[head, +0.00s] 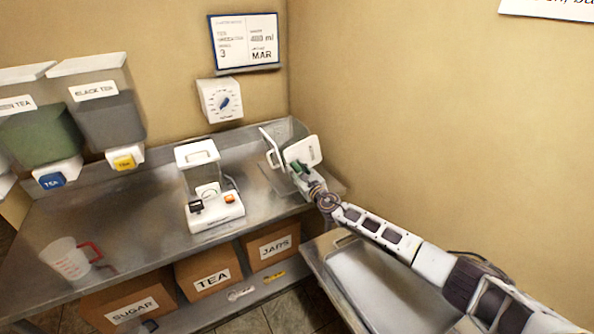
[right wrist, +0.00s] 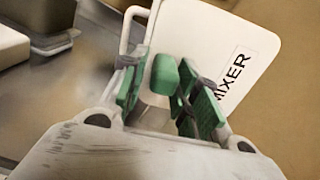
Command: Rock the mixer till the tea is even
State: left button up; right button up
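The mixer (head: 306,151) is a white unit at the right end of the steel counter, by the corner. Its white panel, lettered MIXER (right wrist: 225,50), fills the upper right of the right wrist view. A green grip (right wrist: 165,74) stands out from it. My right gripper (head: 299,171) is at the mixer. In the right wrist view its green-padded fingers (right wrist: 165,95) lie on either side of the green grip, partly closed. Whether both pads touch the grip is not clear. The tea inside the mixer is not visible. My left gripper is not in view.
A white sealer-like machine (head: 214,211) stands left of the mixer. Tea dispensers (head: 105,112) hang at the left; a measuring jug (head: 68,260) stands front left. A timer dial (head: 221,100) is on the wall. A steel basin (head: 375,285) lies below my right arm.

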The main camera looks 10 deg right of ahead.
aim_at(300, 172)
jog(key=shift+o, duration=0.5)
jog(key=shift+r, duration=0.1)
jog(key=shift+s, duration=0.15)
jog(key=shift+v, duration=1.5)
jog(key=v, duration=0.8)
jog(key=shift+s+d, duration=0.15)
jog(key=shift+s, duration=0.15)
